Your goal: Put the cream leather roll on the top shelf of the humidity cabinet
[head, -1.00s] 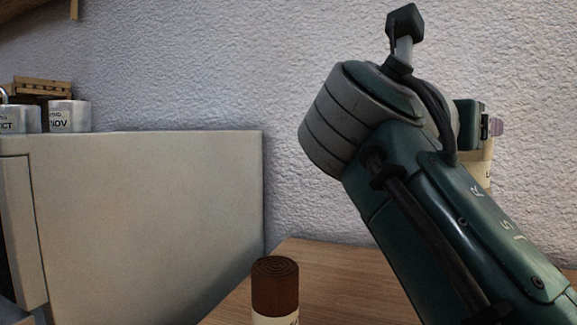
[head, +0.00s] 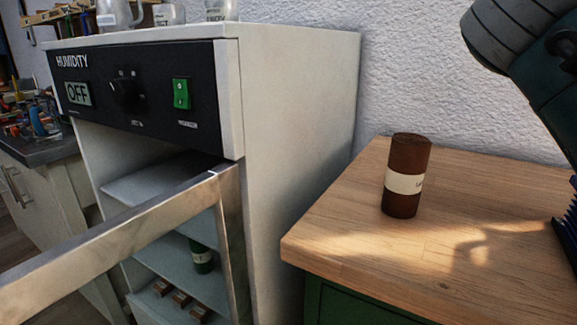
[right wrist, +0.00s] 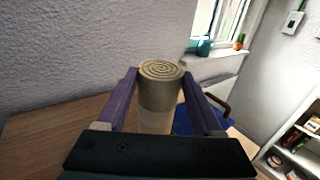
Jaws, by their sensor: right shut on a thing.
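The cream leather roll (right wrist: 160,95) stands upright between the fingers of my right gripper (right wrist: 161,82) in the right wrist view, and the gripper is shut on it. In the head view only part of my right arm shows at the right edge; the held roll is out of that picture. The humidity cabinet (head: 300,110) stands at the left, its metal-framed door (head: 100,245) open toward the front. The top shelf (head: 150,185) shows behind the door frame, and its visible part looks empty. My left gripper is not in view.
A brown roll (head: 408,180) with a pale label stands on the wooden worktop (head: 345,235) right of the cabinet. A green item (head: 202,257) and several small brown items are on lower shelves. The open door crosses the lower left.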

